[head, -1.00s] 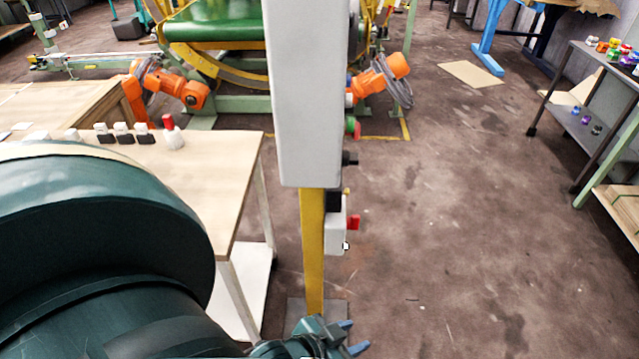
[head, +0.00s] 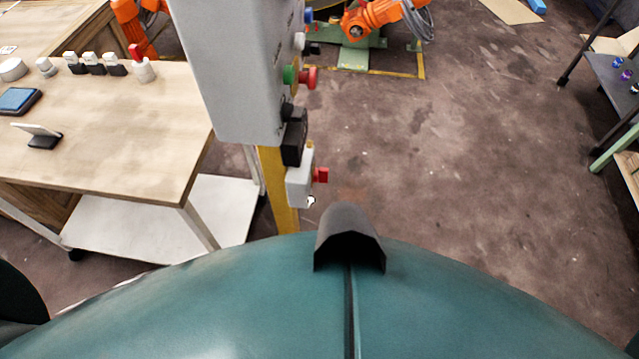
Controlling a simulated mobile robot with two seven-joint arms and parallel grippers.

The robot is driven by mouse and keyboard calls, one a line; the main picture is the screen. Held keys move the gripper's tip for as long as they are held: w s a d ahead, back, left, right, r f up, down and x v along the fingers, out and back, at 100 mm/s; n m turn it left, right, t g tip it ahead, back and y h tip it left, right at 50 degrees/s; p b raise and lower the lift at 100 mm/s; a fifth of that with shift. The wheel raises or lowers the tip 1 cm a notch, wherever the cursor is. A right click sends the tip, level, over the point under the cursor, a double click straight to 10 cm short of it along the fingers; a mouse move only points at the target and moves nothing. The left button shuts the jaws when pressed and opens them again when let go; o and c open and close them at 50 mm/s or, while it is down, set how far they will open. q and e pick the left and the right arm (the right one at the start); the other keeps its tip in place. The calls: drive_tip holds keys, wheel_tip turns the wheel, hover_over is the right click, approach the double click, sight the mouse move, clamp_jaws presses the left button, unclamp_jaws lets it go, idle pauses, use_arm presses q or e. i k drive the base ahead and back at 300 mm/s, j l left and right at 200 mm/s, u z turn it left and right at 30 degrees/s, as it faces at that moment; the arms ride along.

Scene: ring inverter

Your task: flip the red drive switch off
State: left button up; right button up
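The red switch (head: 320,175) sticks out to the right from a small light-grey box (head: 300,182) low on the yellow post (head: 277,195), in the middle of the head view. Whether it stands on or off cannot be told from here. The large grey control cabinet (head: 235,75) is above it on the same post. Neither my left nor my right gripper shows in the head view, and nothing is seen touching the switch. My own teal body fills the bottom of the view and hides the foot of the post.
A red knob (head: 308,77) and a green button (head: 289,75) sit on the cabinet's right side. A wooden table (head: 110,135) with small items stands at left. Orange robot arms (head: 380,18) are behind. Open brown floor (head: 470,150) lies to the right.

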sight(321, 174)
drive_tip(key=k+l+u, duration=0.2)
drive_tip(key=l+u, duration=0.25)
drive_tip(key=u, duration=0.3)
drive_tip(key=l+u, duration=0.1)
drive_tip(key=u, duration=0.3)
drive_tip(key=l+u, duration=0.1)
drive_tip(key=u, duration=0.3)
drive_tip(key=l+u, duration=0.4)
drive_tip(key=k+l+u, duration=0.1)
drive_tip(key=l+u, duration=0.35)
drive_tip(key=l, duration=0.15)
drive_tip(key=k+l+u, duration=0.15)
drive_tip(key=l, duration=0.2)
drive_tip(key=l+u, duration=0.1)
drive_tip(key=l, duration=0.25)
drive_tip(key=k+l+u, duration=0.15)
drive_tip(key=l, duration=0.2)
drive_tip(key=k+l, duration=0.2)
drive_tip(key=l, duration=0.2)
drive_tip(key=k+l, duration=0.2)
drive_tip(key=l, duration=0.2)
drive_tip(key=k+l, duration=0.2)
drive_tip(key=l, duration=0.2)
drive_tip(key=k+l+u, duration=0.1)
drive_tip(key=l, duration=0.3)
drive_tip(key=k, duration=0.1)
